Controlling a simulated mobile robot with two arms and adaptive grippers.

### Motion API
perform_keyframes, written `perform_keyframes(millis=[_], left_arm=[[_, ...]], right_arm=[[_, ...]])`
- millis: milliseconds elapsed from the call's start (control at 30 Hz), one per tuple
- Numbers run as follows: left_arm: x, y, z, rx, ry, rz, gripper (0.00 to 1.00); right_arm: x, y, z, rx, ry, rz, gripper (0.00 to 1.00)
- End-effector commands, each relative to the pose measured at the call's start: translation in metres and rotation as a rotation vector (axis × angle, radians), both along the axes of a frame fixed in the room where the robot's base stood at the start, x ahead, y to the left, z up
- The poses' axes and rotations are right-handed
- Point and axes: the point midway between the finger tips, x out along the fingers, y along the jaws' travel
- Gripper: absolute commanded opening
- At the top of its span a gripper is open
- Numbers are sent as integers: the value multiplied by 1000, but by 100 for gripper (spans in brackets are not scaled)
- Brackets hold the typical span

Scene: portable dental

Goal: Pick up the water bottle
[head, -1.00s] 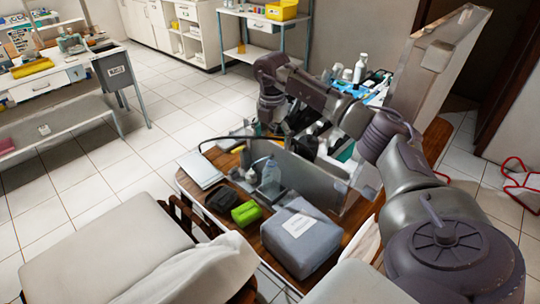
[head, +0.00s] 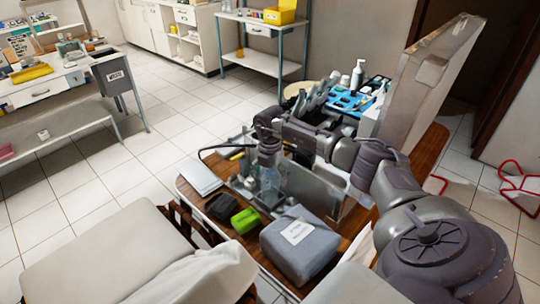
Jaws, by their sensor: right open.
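The water bottle (head: 269,183) is clear and stands upright on the wooden desk, behind the green object. My right arm comes in from the right, and its gripper (head: 268,168) points down at the bottle's upper part. The gripper is open. Its fingers and the bottle overlap in the picture, so I cannot tell whether they touch. The bottle's top is hidden by the gripper. My left gripper is not in view.
A green object (head: 245,220), a black case (head: 222,207) and a grey bag with a white label (head: 300,248) lie close in front of the bottle. A white notebook (head: 200,176) is at the left.

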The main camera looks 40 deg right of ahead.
Motion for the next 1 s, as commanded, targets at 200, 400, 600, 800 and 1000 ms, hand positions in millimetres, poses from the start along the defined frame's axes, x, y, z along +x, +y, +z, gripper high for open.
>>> perform_keyframes(millis=[200,400,600,800,1000], left_arm=[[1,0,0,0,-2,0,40],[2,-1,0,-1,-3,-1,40],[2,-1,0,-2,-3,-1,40],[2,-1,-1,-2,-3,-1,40],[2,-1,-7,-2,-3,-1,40]], right_arm=[[0,0,0,0,0,0,70],[0,0,0,0,0,0,37],[0,0,1,0,0,0,23],[0,0,3,-1,-1,0,23],[1,-1,23,-2,-4,-1,23]])
